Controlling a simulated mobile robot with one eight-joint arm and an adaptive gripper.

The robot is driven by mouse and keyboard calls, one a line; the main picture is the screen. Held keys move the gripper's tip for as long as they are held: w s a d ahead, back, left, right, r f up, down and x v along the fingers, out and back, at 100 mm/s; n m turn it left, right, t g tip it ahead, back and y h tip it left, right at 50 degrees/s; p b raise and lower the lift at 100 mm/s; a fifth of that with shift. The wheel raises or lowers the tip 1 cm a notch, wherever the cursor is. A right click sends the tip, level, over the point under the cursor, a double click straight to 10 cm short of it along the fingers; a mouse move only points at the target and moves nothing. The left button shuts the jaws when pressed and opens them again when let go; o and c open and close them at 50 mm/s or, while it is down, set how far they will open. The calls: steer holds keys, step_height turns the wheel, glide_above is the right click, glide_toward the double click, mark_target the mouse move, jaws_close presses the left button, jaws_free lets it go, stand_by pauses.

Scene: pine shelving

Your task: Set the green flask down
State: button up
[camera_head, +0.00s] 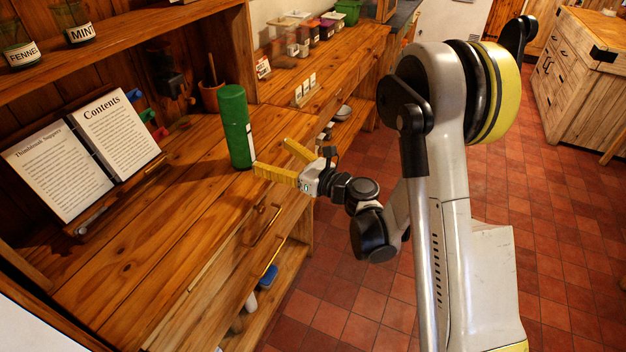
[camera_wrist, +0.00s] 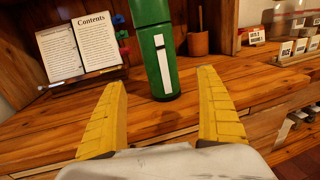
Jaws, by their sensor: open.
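The green flask (camera_head: 237,125) stands upright on the pine counter (camera_head: 150,235), near its front edge. It has a white label strip, which faces me in the wrist view (camera_wrist: 151,60). My gripper (camera_head: 270,160) has yellow fingers and is open and empty. In the wrist view its two fingers (camera_wrist: 163,85) are spread wide, with the flask beyond them and roughly between them. The flask appears apart from both fingers. Its base rests on the wood.
An open cookbook (camera_head: 85,150) on a stand is to the flask's left. A terracotta pot (camera_head: 210,96) stands behind it. Small white cards (camera_head: 305,88) and several containers (camera_head: 300,35) are farther along the counter. The counter's front left is clear.

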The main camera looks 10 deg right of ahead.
steer(key=s+d+r+n+g+h, duration=0.1)
steer(key=s+r+n+g+h, duration=0.15)
steer(key=s+n, duration=0.45)
steer(key=s+d+r+n+g+h, duration=0.1)
steer(key=s+r+n+g+h, duration=0.15)
steer(key=s+n, duration=0.4)
steer(key=s+d+n+h, duration=0.3)
steer(key=s+d+n, duration=0.2)
steer(key=s+n, duration=0.2)
steer(key=s+d+n+g+h, duration=0.1)
steer(key=s+d+n+h, duration=0.2)
steer(key=s+d+n, duration=0.3)
steer(key=s+n, duration=0.1)
steer(key=s, duration=0.1)
steer(key=shift+s+f+g+h, duration=0.15)
steer(key=shift+s+g+h, duration=0.15)
steer(key=shift+s+h, duration=0.1)
steer(key=shift+n, duration=0.25)
